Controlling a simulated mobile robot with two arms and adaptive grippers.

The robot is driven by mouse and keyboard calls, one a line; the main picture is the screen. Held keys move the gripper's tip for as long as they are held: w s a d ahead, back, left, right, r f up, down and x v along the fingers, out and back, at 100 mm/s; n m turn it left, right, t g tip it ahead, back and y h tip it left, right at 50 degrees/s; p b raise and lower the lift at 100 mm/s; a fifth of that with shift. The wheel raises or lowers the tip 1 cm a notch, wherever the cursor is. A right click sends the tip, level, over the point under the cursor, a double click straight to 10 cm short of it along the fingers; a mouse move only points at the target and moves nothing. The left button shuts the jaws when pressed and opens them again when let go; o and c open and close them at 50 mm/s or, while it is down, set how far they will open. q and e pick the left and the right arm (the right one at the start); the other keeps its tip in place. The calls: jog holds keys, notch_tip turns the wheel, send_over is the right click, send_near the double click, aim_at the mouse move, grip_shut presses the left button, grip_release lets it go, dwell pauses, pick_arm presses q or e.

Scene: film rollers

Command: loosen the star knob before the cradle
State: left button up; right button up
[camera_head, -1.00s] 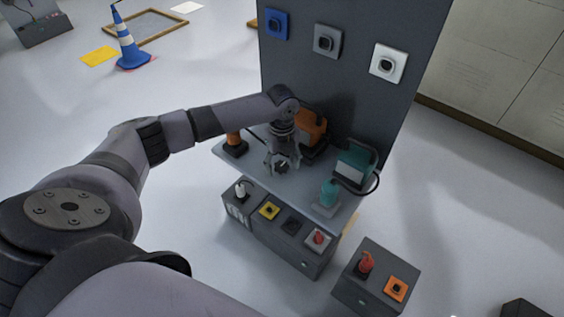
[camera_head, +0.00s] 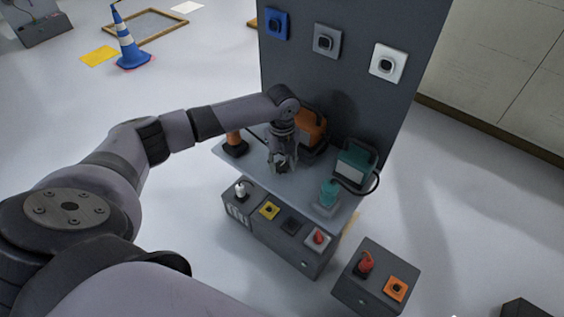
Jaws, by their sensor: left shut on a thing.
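My left gripper (camera_head: 281,166) points down over the grey shelf and is shut on the small dark star knob (camera_head: 283,169). The fingers hide most of the knob, so its shape and turn cannot be told. Behind and to the right of the gripper, an orange unit (camera_head: 311,127) stands in a dark cradle, partly covered by my wrist. A teal unit (camera_head: 355,163) with a pale front stands in another dark holder further right. My right gripper is not in view.
An orange-and-black item (camera_head: 235,144) stands at the shelf's left end and a teal item (camera_head: 328,193) at its front right. A tall dark panel (camera_head: 347,90) rises behind. Grey boxes with coloured fittings (camera_head: 269,211) sit below the shelf (camera_head: 299,187). A low box (camera_head: 377,274) stands front right.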

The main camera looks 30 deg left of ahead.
pick_arm(q)
jog(key=shift+r+n+p, duration=0.25)
jog(key=shift+n+p, duration=0.45)
jog(key=shift+p, duration=0.4)
jog(key=n+p, duration=0.4)
jog(key=shift+n+p, duration=0.95)
jog(key=shift+n, duration=0.15)
jog(key=n+p, duration=0.3)
jog(key=n, duration=0.2)
jog(key=shift+w+p, duration=0.1)
jog(key=shift+p, duration=0.3)
jog(key=n+p, duration=0.1)
jog(key=n, duration=0.2)
jog(key=shift+f+n+p, duration=0.1)
jog(key=shift+n+p, duration=0.2)
jog(key=shift+p, duration=0.1)
jog(key=shift+w+f+n+p, duration=0.1)
jog(key=shift+n+p, duration=0.4)
jog(key=shift+n, duration=0.5)
jog(key=o, duration=1.1)
